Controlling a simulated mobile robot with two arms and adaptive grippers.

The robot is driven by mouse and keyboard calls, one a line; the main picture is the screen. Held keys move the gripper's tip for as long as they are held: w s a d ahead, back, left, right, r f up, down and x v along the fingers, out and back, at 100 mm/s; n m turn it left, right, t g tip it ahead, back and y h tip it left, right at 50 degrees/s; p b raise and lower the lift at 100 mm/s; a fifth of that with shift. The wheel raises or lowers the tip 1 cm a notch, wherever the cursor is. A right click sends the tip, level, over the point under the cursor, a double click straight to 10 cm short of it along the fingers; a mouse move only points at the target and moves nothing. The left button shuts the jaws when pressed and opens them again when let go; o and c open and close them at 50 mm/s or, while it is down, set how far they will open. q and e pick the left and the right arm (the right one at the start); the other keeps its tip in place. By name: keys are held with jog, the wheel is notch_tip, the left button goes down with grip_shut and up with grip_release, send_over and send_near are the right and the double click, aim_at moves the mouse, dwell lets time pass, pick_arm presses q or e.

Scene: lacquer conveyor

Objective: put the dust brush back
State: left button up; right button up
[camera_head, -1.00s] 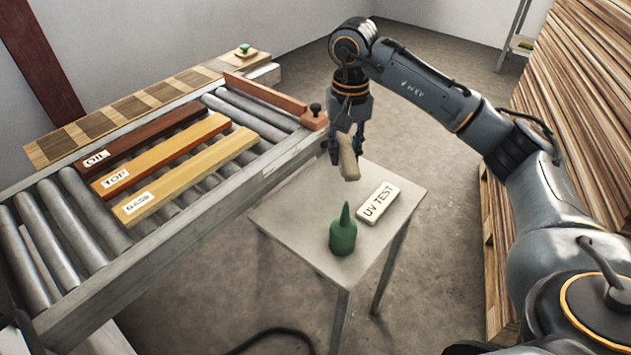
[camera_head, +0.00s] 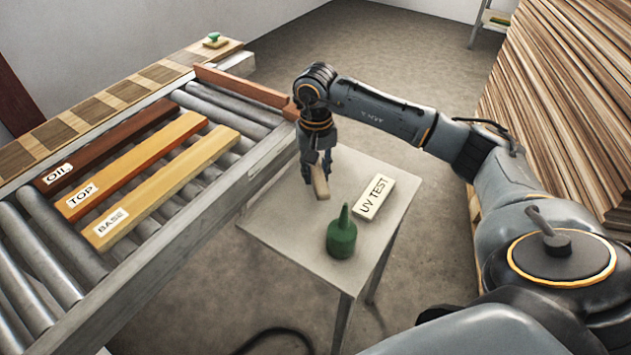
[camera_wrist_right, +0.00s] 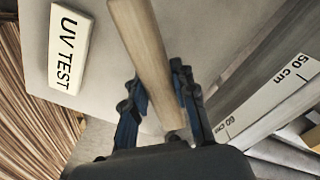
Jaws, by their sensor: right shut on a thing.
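The dust brush (camera_head: 319,182) is a pale wooden piece held in my right gripper (camera_head: 318,178). The gripper is shut on it just above the small grey table (camera_head: 290,225). In the right wrist view the brush (camera_wrist_right: 146,55) runs up between the blue-black fingers of the gripper (camera_wrist_right: 160,105). Its bristles cannot be made out. I cannot tell whether its lower end touches the tabletop. My left gripper is not in view.
A white UV TEST block (camera_head: 373,197) and a green bottle (camera_head: 341,235) stand on the table. The roller conveyor (camera_head: 40,250) at left carries OIL (camera_head: 110,147), TOP (camera_head: 135,165) and BASE (camera_head: 165,187) boards. Stacked wood (camera_head: 560,100) stands at right.

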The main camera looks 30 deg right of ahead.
jog(key=shift+f, duration=0.3)
notch_tip(320, 180, down, 4)
jog(key=shift+r, duration=0.25)
jog(key=shift+f, duration=0.1)
jog(key=o, duration=1)
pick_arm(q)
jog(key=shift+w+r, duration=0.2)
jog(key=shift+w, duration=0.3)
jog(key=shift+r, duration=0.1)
pick_arm(e)
jog(key=shift+r, duration=0.2)
notch_tip(320, 180, up, 12)
jog(key=shift+b, duration=0.6)
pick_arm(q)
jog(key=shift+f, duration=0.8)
